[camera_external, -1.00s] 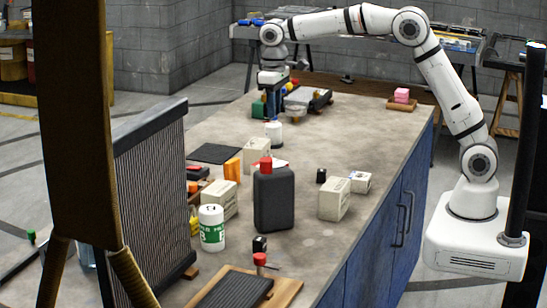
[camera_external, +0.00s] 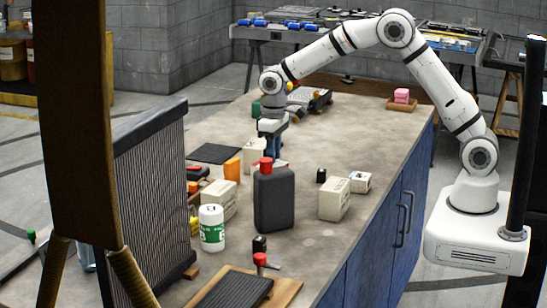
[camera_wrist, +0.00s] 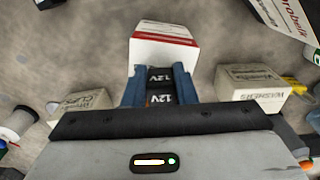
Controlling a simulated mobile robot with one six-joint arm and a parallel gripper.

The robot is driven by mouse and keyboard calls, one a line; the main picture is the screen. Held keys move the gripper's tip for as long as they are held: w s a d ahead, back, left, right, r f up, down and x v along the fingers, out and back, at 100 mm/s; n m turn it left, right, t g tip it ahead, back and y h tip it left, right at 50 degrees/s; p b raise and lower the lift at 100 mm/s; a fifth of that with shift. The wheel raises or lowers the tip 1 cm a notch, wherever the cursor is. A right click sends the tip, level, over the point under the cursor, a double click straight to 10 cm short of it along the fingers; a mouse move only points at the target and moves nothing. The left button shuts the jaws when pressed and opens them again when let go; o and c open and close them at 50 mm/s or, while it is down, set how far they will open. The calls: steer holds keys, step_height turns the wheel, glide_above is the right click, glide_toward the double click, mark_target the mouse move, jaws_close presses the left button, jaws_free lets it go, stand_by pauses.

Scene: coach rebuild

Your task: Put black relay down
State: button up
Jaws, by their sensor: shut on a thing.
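My gripper (camera_wrist: 158,88) has blue fingers shut on the black relay (camera_wrist: 160,76), which shows white 12V labels in the wrist view. A white box with a red stripe (camera_wrist: 165,45) is just beyond the fingertips in that view; I cannot tell whether the relay touches it. In the external view my gripper (camera_external: 272,150) points down over the bench, behind the black bottle with a red cap (camera_external: 273,200). The held relay cannot be made out there.
Tan boxes stand on both sides in the wrist view, one marked CLIPS (camera_wrist: 82,101) and one marked WASHERS (camera_wrist: 250,86). A small black cube (camera_external: 321,175) stands near a cream box (camera_external: 335,199).

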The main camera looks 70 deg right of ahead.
steer(key=shift+s, duration=0.1)
steer(key=shift+f, duration=0.2)
steer(key=o, duration=1)
steer(key=shift+r, duration=0.1)
step_height(320, 180, up, 12)
steer(key=b, duration=0.2)
steer(key=s+d+r+t, duration=0.1)
steer(key=s+d+r, duration=0.15)
steer(key=s, duration=0.55)
steer(key=s+d+r+t, duration=0.1)
steer(key=s+d+r, duration=0.15)
steer(key=s, duration=0.55)
steer(key=shift+t, duration=0.7)
steer(key=s+f, duration=0.1)
steer(key=s, duration=0.5)
steer(key=s+d+f, duration=0.1)
steer(key=s+f, duration=0.1)
steer(key=s, duration=0.4)
steer(key=s+d+f, duration=0.1)
steer(key=s+f, duration=0.1)
steer(key=s, duration=0.4)
steer(key=shift+f, duration=0.2)
